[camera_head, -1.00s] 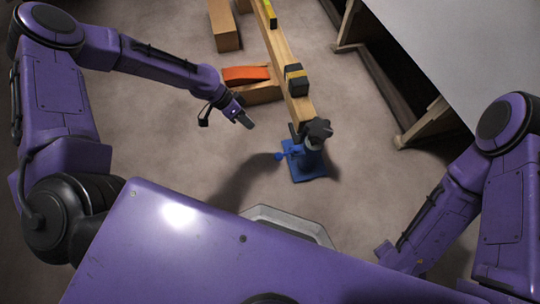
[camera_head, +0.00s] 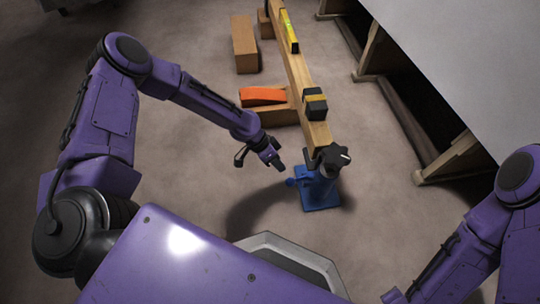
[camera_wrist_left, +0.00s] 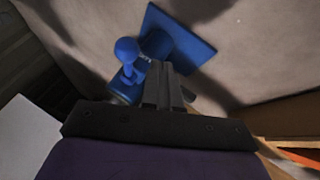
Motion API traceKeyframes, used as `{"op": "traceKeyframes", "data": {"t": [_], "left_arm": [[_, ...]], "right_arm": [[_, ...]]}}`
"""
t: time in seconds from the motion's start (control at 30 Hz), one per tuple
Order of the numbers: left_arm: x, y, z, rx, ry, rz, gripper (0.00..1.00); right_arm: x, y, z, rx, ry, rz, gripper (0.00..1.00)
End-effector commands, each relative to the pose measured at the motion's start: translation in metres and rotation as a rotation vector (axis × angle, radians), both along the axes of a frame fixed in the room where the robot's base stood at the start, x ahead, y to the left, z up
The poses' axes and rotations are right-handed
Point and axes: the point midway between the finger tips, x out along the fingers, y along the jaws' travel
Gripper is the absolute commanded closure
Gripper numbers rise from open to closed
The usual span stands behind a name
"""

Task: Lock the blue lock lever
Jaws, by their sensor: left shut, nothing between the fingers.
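The blue lock lever (camera_head: 291,182) sticks out to the left from a blue stand (camera_head: 320,199) on the floor. In the left wrist view the lever's round blue knob (camera_wrist_left: 127,49) shows just left of my fingertips, and the stand's flat blue base (camera_wrist_left: 185,40) lies behind them. My left gripper (camera_head: 279,166) is shut and empty, just above and left of the lever in the head view. Its fingers also show in the left wrist view (camera_wrist_left: 163,68). I cannot tell whether they touch the lever. My right arm shows at the lower right, but its gripper's fingers cannot be made out.
A long wooden beam (camera_head: 296,75) rests with its near end at the stand's black top (camera_head: 328,157). A grey table (camera_head: 470,60) stands at right.

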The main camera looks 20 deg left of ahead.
Motion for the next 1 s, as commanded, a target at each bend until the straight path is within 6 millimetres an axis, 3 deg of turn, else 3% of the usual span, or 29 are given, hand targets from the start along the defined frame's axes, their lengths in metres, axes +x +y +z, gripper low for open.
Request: {"op": "traceKeyframes", "data": {"t": [0.2,1.0], "left_arm": [[-0.012,-0.018,-0.003,0.000,-0.001,-0.001,1.00],[-0.018,-0.027,-0.002,0.001,0.000,0.054,1.00]], "right_arm": [[-0.004,0.001,-0.006,0.016,0.045,0.033,1.00],[0.000,0.000,0.001,0.000,0.001,0.002,1.00]]}}
